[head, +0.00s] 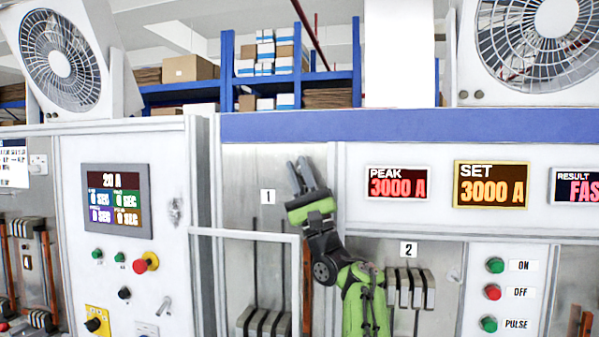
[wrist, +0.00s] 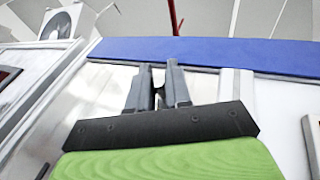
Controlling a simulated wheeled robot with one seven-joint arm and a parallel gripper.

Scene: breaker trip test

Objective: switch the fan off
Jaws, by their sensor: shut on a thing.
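A white box fan with a round grille (head: 60,62) stands on top of the cabinets at the upper left. I cannot tell whether either fan is turning. My gripper (head: 297,162) is raised in front of the grey panel marked 1, below the blue beam and apart from both fans. In the wrist view my gripper (wrist: 157,68) has its fingers close together on something small that I cannot make out. A fan (wrist: 56,24) also shows there at upper left.
The blue beam (head: 400,125) runs above the panels. The left cabinet has a screen (head: 117,200) and several buttons. Red displays show PEAK 3000 A (head: 397,184). A green ON button (head: 495,265), red OFF button (head: 493,292) and green PULSE button (head: 489,324) sit at lower right.

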